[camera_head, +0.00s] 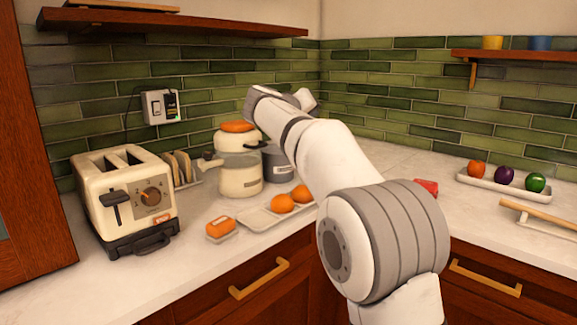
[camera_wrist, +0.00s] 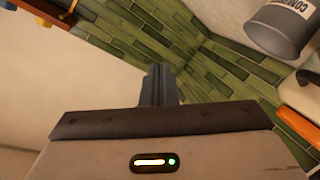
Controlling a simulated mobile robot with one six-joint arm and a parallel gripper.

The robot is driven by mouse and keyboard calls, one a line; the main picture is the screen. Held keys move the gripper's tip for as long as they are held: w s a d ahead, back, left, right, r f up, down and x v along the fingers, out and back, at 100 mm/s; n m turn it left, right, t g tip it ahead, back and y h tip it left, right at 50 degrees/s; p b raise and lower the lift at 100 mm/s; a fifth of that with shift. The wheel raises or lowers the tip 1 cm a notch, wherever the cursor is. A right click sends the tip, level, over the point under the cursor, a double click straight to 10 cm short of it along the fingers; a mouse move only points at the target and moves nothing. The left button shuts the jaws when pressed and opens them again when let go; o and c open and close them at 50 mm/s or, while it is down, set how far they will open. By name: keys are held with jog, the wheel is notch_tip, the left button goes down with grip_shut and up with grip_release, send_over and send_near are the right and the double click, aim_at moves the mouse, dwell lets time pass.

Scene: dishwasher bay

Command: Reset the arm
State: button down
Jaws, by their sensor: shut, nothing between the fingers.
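My arm reaches up from the lower right of the head view toward the back corner of the counter. My gripper (camera_wrist: 158,72) shows in the wrist view with its dark fingers together and nothing between them. It is clear of the counter objects, with the green tiled wall (camera_wrist: 215,60) behind it. In the head view my arm's own links hide the fingers, or they are too small to make out.
On the counter stand a cream toaster (camera_head: 125,200), a pot with an orange lid (camera_head: 238,165), a grey canister (camera_head: 277,163), which also shows in the wrist view (camera_wrist: 278,30), oranges (camera_head: 283,203) on a tray, and a produce tray (camera_head: 480,180). Shelves (camera_head: 175,24) hang above.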

jog(key=s+d+f+g+y+p, duration=0.1)
jog(key=s+d+f+g+p, duration=0.2)
jog(key=s, duration=0.4)
jog(key=s+d+f+g+y+p, duration=0.1)
jog(key=s+d+p, duration=0.25)
jog(key=s, duration=0.25)
jog(key=s+d+f+g+y+p, duration=0.1)
jog(key=s+d+f+g+p, duration=0.2)
jog(key=s, duration=0.4)
jog(key=s+f+m+g+y+p, duration=0.1)
jog(key=s+f+g+y+p, duration=0.1)
jog(key=s, duration=1)
jog(key=s+f+m+g+y+p, duration=0.1)
jog(key=s+f+y+p, duration=0.2)
jog(key=s+f, duration=0.4)
jog(key=s+p, duration=0.1)
jog(key=s, duration=0.4)
jog(key=shift+s+d+f+g, duration=0.25)
jog(key=shift+d+g, duration=0.05)
jog(key=shift+g, duration=0.1)
